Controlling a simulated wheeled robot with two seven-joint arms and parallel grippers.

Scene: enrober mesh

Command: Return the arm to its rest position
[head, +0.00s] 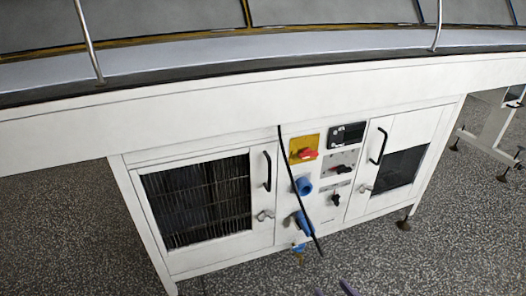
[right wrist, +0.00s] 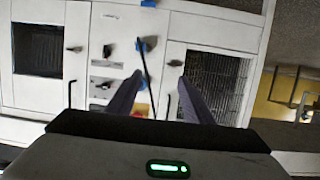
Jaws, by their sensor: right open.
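My right gripper (head: 334,290) shows only as dark fingertips at the bottom edge of the head view. In the right wrist view the right gripper (right wrist: 159,78) has its two dark fingers spread apart, with nothing between them in its grasp. It points toward the white machine cabinet (head: 235,255), apart from it as far as I can tell. The cabinet appears upside down in the wrist view. My left gripper is in neither view.
The control panel has a red switch (head: 304,154) on a yellow plate and blue sockets (head: 303,186). A black cable (head: 301,190) hangs before it. Doors with black handles (head: 267,171) flank it. A conveyor (head: 250,72) runs above. Speckled floor (head: 440,260) is open at right.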

